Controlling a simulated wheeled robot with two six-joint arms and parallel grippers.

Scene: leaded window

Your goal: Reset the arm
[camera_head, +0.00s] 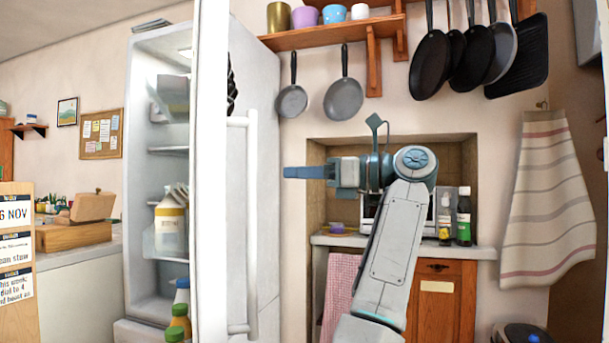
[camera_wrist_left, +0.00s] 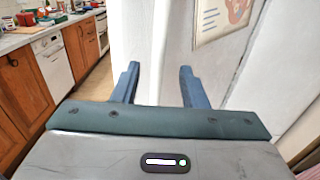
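My left arm comes up from the bottom of the head view and bends left. Its gripper (camera_head: 300,172) is raised in front of the worktop alcove, pointing left toward the fridge's white panel with the long handle (camera_head: 240,225). In the head view its fingers overlap side-on. In the left wrist view the two blue fingers (camera_wrist_left: 159,80) stand apart with nothing between them. A white panel with a picture (camera_wrist_left: 222,18) lies beyond them. My right gripper is not in view.
Pans (camera_head: 430,64) hang at upper right, beside a striped towel (camera_head: 550,200). Bottles (camera_head: 463,217) stand on the worktop (camera_head: 480,252) behind my arm. A floor strip (camera_wrist_left: 95,90) shows left in the wrist view.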

